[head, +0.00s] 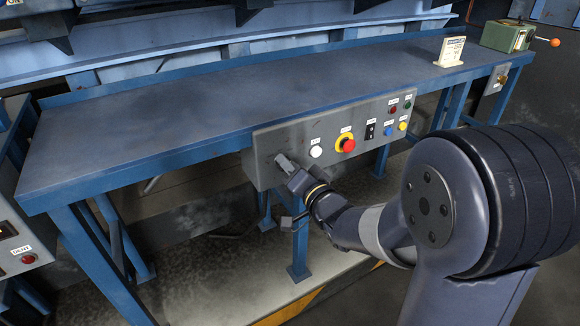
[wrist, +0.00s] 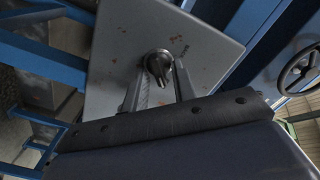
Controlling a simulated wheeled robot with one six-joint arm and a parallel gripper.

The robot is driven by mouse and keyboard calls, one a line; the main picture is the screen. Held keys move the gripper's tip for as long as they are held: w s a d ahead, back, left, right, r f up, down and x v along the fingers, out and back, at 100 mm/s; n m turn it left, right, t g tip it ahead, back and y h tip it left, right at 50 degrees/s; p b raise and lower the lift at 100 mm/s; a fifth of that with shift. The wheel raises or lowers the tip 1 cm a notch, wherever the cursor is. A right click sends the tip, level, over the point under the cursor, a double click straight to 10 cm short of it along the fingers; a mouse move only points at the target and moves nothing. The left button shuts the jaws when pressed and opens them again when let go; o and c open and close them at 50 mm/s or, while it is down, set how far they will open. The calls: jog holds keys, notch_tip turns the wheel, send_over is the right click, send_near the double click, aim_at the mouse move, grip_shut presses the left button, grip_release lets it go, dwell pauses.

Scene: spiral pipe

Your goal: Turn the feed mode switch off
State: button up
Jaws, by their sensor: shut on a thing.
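The control panel (head: 268,148) is a grey box on the front of the blue workbench. My gripper (head: 284,163) reaches its left end, and the switch there is hidden behind it in the head view. In the wrist view a round metal-rimmed switch knob (wrist: 158,64) sits on the panel face (wrist: 115,45), with a small label beside it too blurred to read. The fingers of my gripper (wrist: 159,77) are on either side of the knob, shut on it. The knob's handle slants in the wrist view; which setting it marks I cannot tell.
To the right on the panel are a white button (head: 316,152), a red emergency button (head: 349,145) on yellow, a black rocker switch (head: 370,131) and several small coloured buttons or lights. The bench top (head: 190,98) above is mostly clear. A handwheel (wrist: 300,68) shows in the wrist view.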

jog(key=shift+f+n+b, duration=0.1)
jog(key=shift+n+b, duration=0.2)
jog(key=shift+n, duration=0.1)
jog(key=n+b, duration=0.3)
jog(key=n, duration=0.1)
jog(key=n+b, duration=0.3)
jog(key=n, duration=0.1)
jog(key=shift+s+a+n, duration=0.15)
jog(key=shift+n, duration=0.15)
dwell(0.3)
jog(key=o, duration=0.6)
jog(key=shift+o, duration=0.2)
jog(key=p+v, duration=0.2)
jog(key=v, duration=0.8)
jog(key=shift+s+d, duration=0.2)
jog(key=shift+s, duration=0.15)
